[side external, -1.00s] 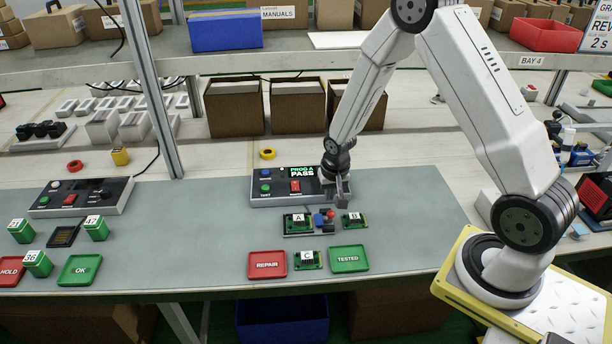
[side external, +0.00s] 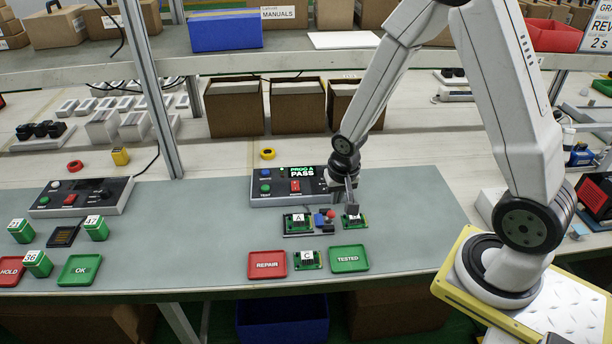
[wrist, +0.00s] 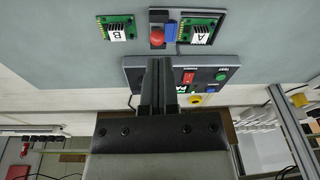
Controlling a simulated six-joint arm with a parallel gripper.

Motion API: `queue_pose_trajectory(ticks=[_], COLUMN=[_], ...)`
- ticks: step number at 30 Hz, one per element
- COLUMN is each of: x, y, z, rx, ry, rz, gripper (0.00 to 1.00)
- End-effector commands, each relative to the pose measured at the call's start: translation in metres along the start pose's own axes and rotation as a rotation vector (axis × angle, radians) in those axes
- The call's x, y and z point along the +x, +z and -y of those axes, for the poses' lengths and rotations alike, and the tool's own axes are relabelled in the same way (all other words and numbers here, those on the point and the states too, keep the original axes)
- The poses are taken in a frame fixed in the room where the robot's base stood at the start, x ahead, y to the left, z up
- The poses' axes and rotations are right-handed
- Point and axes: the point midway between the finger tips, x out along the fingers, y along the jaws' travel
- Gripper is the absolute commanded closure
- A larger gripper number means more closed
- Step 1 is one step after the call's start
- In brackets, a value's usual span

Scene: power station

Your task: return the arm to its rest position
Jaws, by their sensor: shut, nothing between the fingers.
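My gripper (side external: 352,209) is shut and empty, low over the bench in front of the tester's right end. In the side view its fingers overlap green board B (side external: 354,222) and hide its label; I cannot tell the height between them. The wrist view shows the two fingers (wrist: 158,62) together, in front of the tester, with board B (wrist: 117,30) apart from them. My arm reaches down to the left from its base at the right, bent at the elbow, whose top is cut off by the picture edge.
The tester (side external: 290,187) shows PROG A PASS. Board A (side external: 298,223) sits in the dock beside a red and a blue part. Board C (side external: 308,260) lies between the red REPAIR tray (side external: 267,276) and green TESTED tray (side external: 348,270). A shelf (side external: 400,62) crosses behind my arm.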

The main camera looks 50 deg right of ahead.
Motion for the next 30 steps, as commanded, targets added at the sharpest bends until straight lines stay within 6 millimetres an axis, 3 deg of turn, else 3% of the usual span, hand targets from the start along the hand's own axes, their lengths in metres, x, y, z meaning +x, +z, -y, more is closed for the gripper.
queue_pose_trajectory(ticks=[14, 20, 30], x=[-0.009, -0.034, -0.086], y=[0.003, 0.014, 0.051], z=[0.002, 0.006, 0.008], rx=[-0.037, -0.154, -0.455], ry=[-0.006, -0.023, -0.067], rz=[-0.005, -0.019, -0.049], gripper=[1.00, 1.00, 1.00])
